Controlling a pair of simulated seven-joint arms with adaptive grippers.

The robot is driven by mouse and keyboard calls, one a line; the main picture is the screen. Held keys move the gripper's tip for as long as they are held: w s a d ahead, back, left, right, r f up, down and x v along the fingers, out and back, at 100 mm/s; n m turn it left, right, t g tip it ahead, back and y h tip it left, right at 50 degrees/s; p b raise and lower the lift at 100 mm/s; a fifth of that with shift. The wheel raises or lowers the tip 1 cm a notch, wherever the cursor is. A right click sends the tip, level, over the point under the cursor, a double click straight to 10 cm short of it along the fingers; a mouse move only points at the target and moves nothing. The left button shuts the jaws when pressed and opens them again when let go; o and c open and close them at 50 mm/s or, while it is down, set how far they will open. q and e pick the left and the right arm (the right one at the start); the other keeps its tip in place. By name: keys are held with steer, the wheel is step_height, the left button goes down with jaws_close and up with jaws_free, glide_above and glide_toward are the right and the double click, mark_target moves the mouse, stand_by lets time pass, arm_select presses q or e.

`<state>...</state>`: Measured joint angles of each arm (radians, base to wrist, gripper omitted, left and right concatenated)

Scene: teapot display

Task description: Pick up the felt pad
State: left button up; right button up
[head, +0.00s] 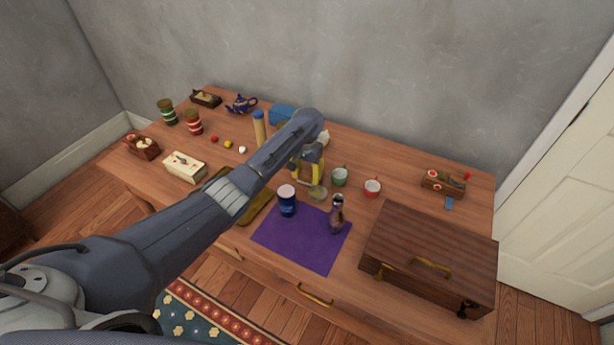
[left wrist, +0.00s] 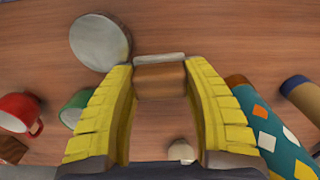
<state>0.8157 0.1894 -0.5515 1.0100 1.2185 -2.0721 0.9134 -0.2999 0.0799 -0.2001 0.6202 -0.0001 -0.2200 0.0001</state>
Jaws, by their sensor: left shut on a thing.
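My left gripper (head: 307,180) is over the middle of the table, and its yellow fingers point down. In the left wrist view the fingers (left wrist: 163,95) are shut on a small brown block with a pale grey layer along one edge, which looks like the felt pad (left wrist: 160,80). In the head view the pad is hidden by the fingers and arm. I cannot tell whether it touches the table. A round grey disc (left wrist: 100,42) is close beside the fingers. My right gripper is not in view.
A diamond-patterned cylinder (left wrist: 268,130) is close on the other side. A blue jar (head: 287,200), a vase (head: 337,214), a purple cloth (head: 290,245) and a wooden box (head: 430,250) are nearer me.

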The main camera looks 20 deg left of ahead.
mark_target(307, 173)
arm_select(q)
steer(key=shift+r, duration=0.1)
step_height(307, 173, up, 20)
stand_by(0.5)
steer(key=o, duration=0.6)
steer(key=c, duration=0.6)
steer(key=shift+o, duration=0.2)
